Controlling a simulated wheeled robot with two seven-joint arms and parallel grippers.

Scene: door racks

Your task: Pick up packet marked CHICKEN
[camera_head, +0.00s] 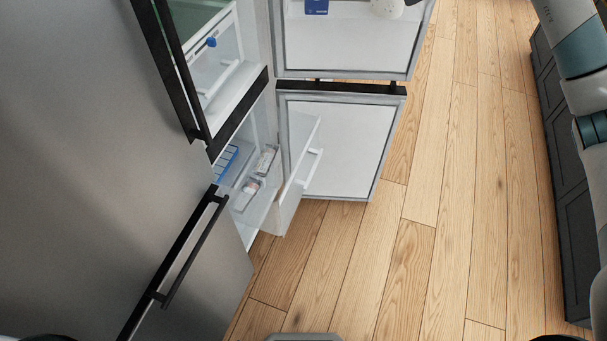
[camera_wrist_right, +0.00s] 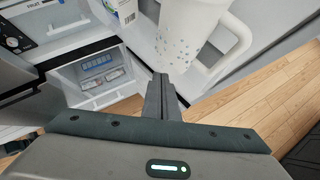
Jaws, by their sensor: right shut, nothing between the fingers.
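Two small packets, one at the back (camera_head: 265,160) and one nearer (camera_head: 246,193), lie in the pulled-out lower freezer drawer (camera_head: 290,207). Their labels are too small to read, so I cannot tell which is marked CHICKEN. A blue-striped item (camera_head: 228,163) lies to their left. The drawer also shows small in the right wrist view, with packets (camera_wrist_right: 114,74) in it. My right gripper (camera_wrist_right: 162,82) is shut and empty, apart from the packets and in front of the door shelf. In the head view only my right arm shows, at the right edge. My left gripper is not in view.
The fridge's upper door and lower door (camera_head: 340,148) stand open. A white speckled jug (camera_wrist_right: 190,35) is close beyond my right gripper. A blue box (camera_head: 316,6) sits on the upper door shelf. Dark cabinets (camera_head: 565,200) line the right. The wooden floor (camera_head: 440,200) between is clear.

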